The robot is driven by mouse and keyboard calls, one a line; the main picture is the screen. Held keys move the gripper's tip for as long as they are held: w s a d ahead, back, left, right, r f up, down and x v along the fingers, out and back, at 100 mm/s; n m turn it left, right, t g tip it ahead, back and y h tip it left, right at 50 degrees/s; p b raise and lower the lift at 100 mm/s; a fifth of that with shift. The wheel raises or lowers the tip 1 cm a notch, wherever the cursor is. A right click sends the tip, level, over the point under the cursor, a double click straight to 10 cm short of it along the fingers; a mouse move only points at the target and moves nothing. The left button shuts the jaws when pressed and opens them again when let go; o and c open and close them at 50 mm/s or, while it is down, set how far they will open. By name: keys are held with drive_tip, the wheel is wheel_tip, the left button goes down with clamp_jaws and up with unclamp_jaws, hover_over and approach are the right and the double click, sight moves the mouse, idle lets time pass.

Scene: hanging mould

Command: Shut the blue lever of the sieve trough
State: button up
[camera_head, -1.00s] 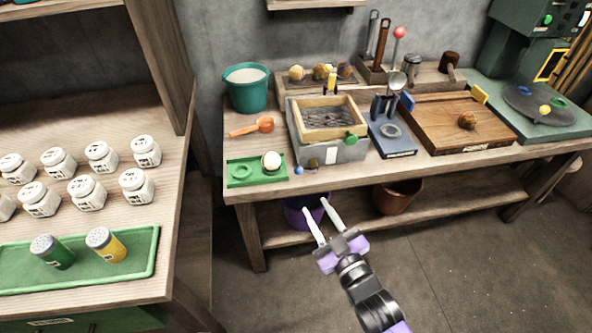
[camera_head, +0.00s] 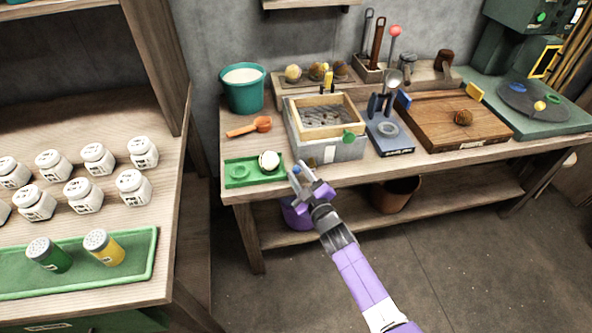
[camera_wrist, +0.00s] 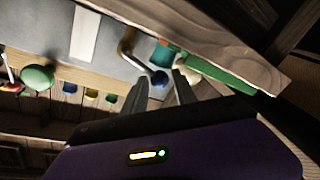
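The sieve trough (camera_head: 350,152) is a grey box on the workbench with a wooden-framed sieve (camera_head: 325,131) in its top. In the wrist view its grey wall (camera_wrist: 50,35) fills the upper left. The blue lever shows there as a bent brass-coloured rod ending in a round blue knob (camera_wrist: 160,79). My gripper (camera_head: 300,172) is at the bench's front edge, below the trough's front left corner. Its two fingers are apart, with the blue knob seen between their tips in the wrist view; contact cannot be told. In the head view the fingers mostly cover the lever.
A green knob (camera_head: 348,136) is on the trough's front right. A green tray (camera_head: 240,182) with a pale ball (camera_head: 269,160) lies to the left, close to my gripper. A teal bucket (camera_head: 245,98) and orange scoop (camera_head: 262,124) are behind it. The blue stand (camera_head: 396,142) is right.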

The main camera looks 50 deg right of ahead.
drive_tip(key=shift+x, duration=1.05)
clamp_jaws()
idle(0.7)
